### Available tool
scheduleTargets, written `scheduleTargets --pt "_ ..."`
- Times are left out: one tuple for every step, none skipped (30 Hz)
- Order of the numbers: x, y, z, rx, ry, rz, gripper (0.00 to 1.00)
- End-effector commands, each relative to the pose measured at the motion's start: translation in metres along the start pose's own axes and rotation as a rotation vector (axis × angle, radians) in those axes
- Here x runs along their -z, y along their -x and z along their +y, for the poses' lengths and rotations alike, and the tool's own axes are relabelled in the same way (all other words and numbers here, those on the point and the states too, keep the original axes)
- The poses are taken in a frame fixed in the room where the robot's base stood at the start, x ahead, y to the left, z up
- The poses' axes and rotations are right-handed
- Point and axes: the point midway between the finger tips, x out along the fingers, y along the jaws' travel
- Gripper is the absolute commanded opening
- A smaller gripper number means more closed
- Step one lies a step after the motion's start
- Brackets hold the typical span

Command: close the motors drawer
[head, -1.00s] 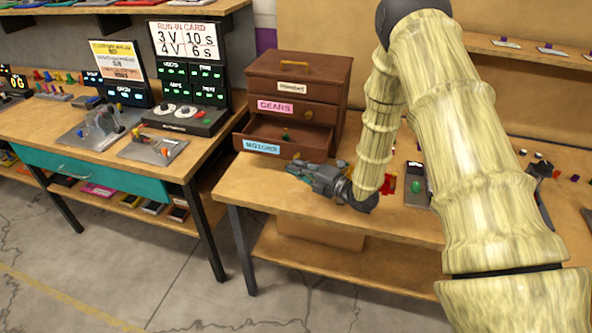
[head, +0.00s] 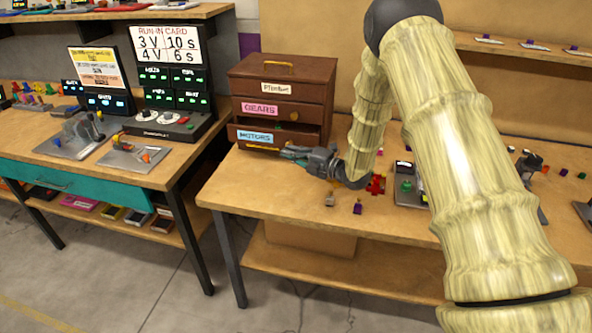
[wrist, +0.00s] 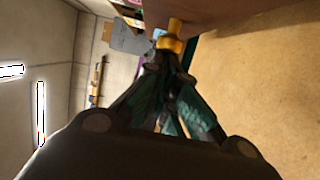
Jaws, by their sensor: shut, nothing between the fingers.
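The motors drawer (head: 240,134) is the bottom drawer of a brown wooden cabinet (head: 338,90). It carries a light-blue MOTORS label and sits slightly out, with a narrow dark gap above its front. My gripper (head: 284,153) is at the right part of the drawer front, its fingers together and empty.
The gears drawer (head: 306,114) and the top drawer above look shut. Small coloured parts, including a red piece (head: 376,185), lie on the bench (head: 280,200) right of my gripper. A separate left bench (head: 140,172) holds a run-in card display (head: 167,45).

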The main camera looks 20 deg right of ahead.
Motion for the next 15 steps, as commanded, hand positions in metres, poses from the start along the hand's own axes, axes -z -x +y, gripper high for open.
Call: scheduleTargets --pt "-0.01 -0.004 -0.005 -0.002 0.004 0.001 0.0" --pt "-0.015 -0.007 -0.005 -0.002 0.004 0.002 0.0" --pt "-0.022 -0.009 -0.004 -0.001 0.003 0.002 0.0" --pt "-0.027 -0.011 -0.004 -0.001 0.004 0.002 0.0" --pt "-0.032 -0.012 -0.004 -0.001 0.004 0.002 0.0" --pt "-0.039 -0.013 -0.004 0.0 0.003 0.001 0.0" --pt "-0.043 -0.014 -0.003 -0.001 0.003 0.001 0.0" --pt "-0.046 -0.015 -0.002 -0.001 0.002 0.001 0.0" --pt "-0.051 -0.017 -0.002 -0.001 0.002 0.001 0.0" --pt "-0.053 -0.018 -0.002 -0.001 0.002 0.001 0.0" --pt "-0.056 -0.018 -0.001 -0.001 0.002 0.001 0.0" --pt "-0.059 -0.019 -0.001 -0.001 0.001 0.001 0.0" --pt "-0.06 -0.02 0.0 -0.001 0.001 0.001 0.0" --pt "-0.062 -0.02 0.0 -0.001 0.001 0.0 0.0" --pt "-0.064 -0.02 0.0 -0.001 0.001 0.0 0.0"
